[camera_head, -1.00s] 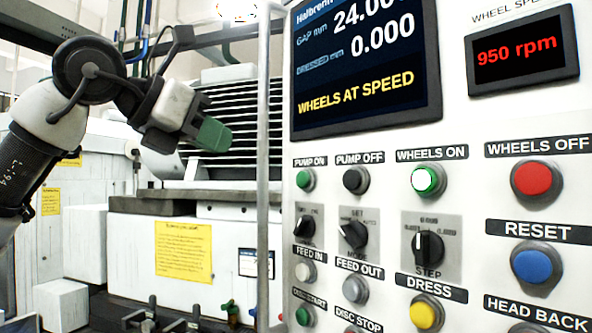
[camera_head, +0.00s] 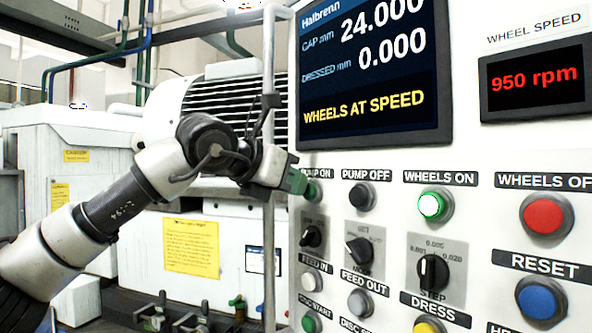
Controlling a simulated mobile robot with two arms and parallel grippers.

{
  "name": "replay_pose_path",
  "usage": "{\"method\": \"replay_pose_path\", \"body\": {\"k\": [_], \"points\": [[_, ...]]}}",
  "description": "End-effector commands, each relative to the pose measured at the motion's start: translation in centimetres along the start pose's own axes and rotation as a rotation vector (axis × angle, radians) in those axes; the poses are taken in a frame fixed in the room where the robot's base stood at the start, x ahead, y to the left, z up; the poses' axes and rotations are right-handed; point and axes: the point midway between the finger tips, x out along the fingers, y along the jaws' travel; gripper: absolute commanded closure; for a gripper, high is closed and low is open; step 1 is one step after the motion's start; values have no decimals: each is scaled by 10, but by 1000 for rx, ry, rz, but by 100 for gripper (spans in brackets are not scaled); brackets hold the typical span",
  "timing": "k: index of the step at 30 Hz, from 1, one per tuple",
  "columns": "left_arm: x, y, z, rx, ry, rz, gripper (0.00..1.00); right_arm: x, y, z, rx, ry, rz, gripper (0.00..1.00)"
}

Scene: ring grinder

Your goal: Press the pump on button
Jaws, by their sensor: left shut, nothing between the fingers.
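The pump on button (camera_head: 312,190) is a green round button at the upper left of the white control panel, under a label reading PUMP ON. My left gripper (camera_head: 298,181) is shut and empty, with green fingertips. The fingertips are right beside the button's left edge and overlap part of its label; I cannot tell whether they touch it. My right gripper is not in view.
The pump off button (camera_head: 362,195) is black, just right of it. The wheels on button (camera_head: 433,205) is lit green. Selector knobs (camera_head: 311,236) sit below. A vertical grey rail (camera_head: 269,240) stands at the panel's left edge, close to my left arm. The screen (camera_head: 372,75) reads WHEELS AT SPEED.

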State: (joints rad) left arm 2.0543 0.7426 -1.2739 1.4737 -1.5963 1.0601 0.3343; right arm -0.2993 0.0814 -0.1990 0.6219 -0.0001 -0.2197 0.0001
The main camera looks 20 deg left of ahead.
Motion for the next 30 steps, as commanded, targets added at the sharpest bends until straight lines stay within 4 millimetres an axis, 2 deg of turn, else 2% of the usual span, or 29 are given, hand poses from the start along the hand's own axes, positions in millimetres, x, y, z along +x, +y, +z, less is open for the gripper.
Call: {"method": "replay_pose_path", "body": {"k": [14,21,30], "points": [[8,0,1,-1,1,0,100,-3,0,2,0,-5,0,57],[27,-1,8,-1,1,-1,100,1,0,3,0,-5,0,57],[26,-1,8,0,0,0,100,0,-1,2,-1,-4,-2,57]]}}
